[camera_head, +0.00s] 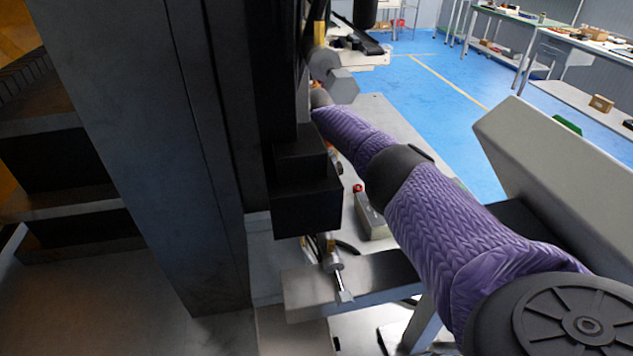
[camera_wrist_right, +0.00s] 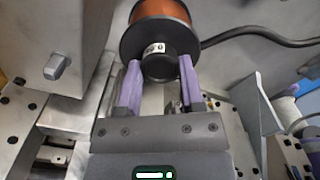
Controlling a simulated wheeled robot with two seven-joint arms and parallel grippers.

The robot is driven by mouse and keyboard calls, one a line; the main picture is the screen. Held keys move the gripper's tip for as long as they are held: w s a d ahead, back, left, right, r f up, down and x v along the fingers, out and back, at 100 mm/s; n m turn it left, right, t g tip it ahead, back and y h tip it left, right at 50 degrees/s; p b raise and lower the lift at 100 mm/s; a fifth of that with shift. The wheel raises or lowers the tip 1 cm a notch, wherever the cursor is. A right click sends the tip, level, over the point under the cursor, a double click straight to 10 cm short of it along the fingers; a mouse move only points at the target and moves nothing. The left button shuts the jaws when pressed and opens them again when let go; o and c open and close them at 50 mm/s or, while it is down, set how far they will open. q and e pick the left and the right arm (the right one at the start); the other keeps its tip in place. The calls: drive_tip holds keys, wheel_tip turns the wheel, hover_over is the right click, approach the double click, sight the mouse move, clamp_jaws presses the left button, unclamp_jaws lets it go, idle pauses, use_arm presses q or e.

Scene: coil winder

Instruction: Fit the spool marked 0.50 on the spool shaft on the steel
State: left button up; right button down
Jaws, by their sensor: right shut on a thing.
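The spool (camera_wrist_right: 160,40) has black flanges and copper-coloured wire. Its small white label starts with "0."; the remaining digits are too small to read. My right gripper (camera_wrist_right: 160,78) has its two purple fingers on either side of the spool's black end hub and is shut on it. In the head view my purple-sleeved right arm reaches in from the lower right, and its gripper is hidden. I cannot make out the spool shaft in either view; the spool may hide it. My left gripper is in neither view.
A dark machine column (camera_head: 215,150) fills the left of the head view. In the wrist view a grey block (camera_wrist_right: 60,45) with a metal knob stands left of the spool, and a black cable (camera_wrist_right: 260,33) runs to its right. A pale spool (camera_wrist_right: 288,112) is at the right edge.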

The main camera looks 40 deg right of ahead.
drive_tip(key=shift+c, duration=0.7)
unclamp_jaws()
drive_tip(key=shift+f, duration=0.1)
